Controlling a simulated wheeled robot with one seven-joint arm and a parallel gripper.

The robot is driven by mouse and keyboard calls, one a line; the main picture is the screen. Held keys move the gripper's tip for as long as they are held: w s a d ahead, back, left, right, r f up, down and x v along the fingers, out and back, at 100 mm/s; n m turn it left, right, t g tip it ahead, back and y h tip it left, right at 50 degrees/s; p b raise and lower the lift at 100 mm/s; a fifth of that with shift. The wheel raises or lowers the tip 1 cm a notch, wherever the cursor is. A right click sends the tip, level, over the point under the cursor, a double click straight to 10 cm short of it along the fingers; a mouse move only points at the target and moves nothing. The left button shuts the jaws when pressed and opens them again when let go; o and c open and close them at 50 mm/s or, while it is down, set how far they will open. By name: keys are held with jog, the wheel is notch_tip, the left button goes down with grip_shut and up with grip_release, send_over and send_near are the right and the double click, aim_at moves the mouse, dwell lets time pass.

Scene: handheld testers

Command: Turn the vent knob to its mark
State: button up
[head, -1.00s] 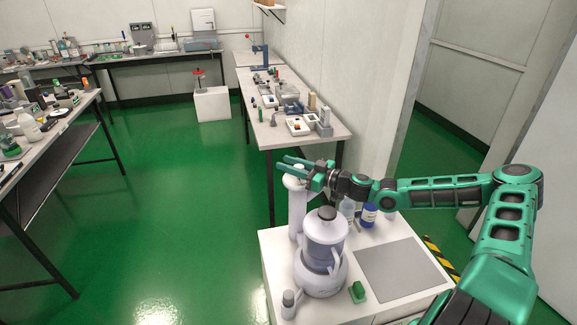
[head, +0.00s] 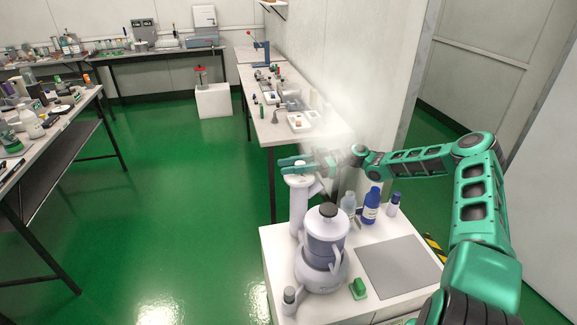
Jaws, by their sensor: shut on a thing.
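My gripper (head: 290,167) is at the top of a tall white column (head: 298,212) at the back left of the white cabinet. Its green fingers are shut on the vent knob there, pointing left. The fingers hide most of the knob, and I cannot make out its mark or how far it is turned. In front of the column stands a pale lilac vessel (head: 326,246) with a dark cap (head: 328,209). A whitish haze of steam or vapour (head: 322,122) spreads above and behind my gripper.
The white cabinet top (head: 281,243) also holds a blue bottle (head: 371,206), other small bottles, a grey mat (head: 399,266) and a green item (head: 359,289). A bench (head: 262,132) with tools stands behind.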

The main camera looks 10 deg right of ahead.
jog(key=n+g, duration=0.1)
jog(key=g, duration=0.1)
jog(key=n+g, duration=0.1)
jog(key=g, duration=0.1)
jog(key=s+n+g+h, duration=0.1)
jog(key=shift+d+n+g, duration=0.15)
jog(key=shift+n+g, duration=0.25)
jog(key=shift+s+d+n+g+h, duration=0.1)
jog(key=shift+s+n+g+h, duration=0.1)
jog(key=shift+n+g+h, duration=0.55)
jog(key=shift+s+d+n+g+h, duration=0.2)
jog(key=shift+n+g, duration=0.3)
jog(key=shift+g, duration=0.5)
jog(key=shift+s+d+n+g+h, duration=0.1)
jog(key=shift+s+n+g+h, duration=0.05)
jog(key=shift+n+g+h, duration=0.6)
jog(key=shift+s+g, duration=0.1)
jog(key=shift+g, duration=0.2)
jog(key=o, duration=1)
jog(key=shift+o, duration=0.2)
jog(key=r, duration=0.4)
jog(key=shift+a+r, duration=0.2)
jog(key=shift+a, duration=0.05)
jog(key=s+a+r, duration=0.6)
jog(key=a, duration=0.3)
jog(key=shift+a+r, duration=0.2)
jog(key=shift+r, duration=0.05)
